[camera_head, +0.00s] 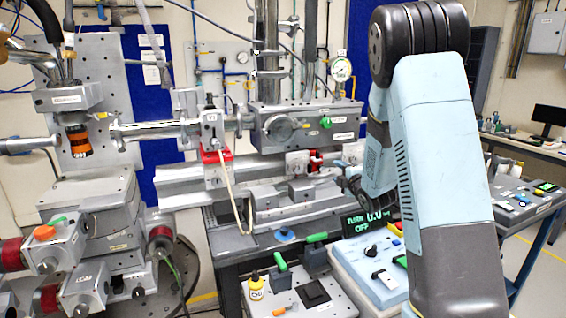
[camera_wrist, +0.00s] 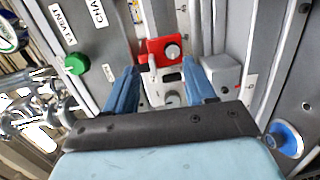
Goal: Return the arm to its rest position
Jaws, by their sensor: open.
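My arm (camera_head: 435,150) rises at the right of the head view, bent at the elbow, with its forearm reaching back toward the beamline. Beyond the fingertips is a red block (camera_wrist: 160,50) with a round silver knob, above a light grey fitting. I cannot tell whether the fingers touch anything.
A blue-white control box (camera_head: 370,270) with a green display stands beside my arm. In the wrist view a green knob (camera_wrist: 76,64) and a blue knob (camera_wrist: 284,138) flank my gripper.

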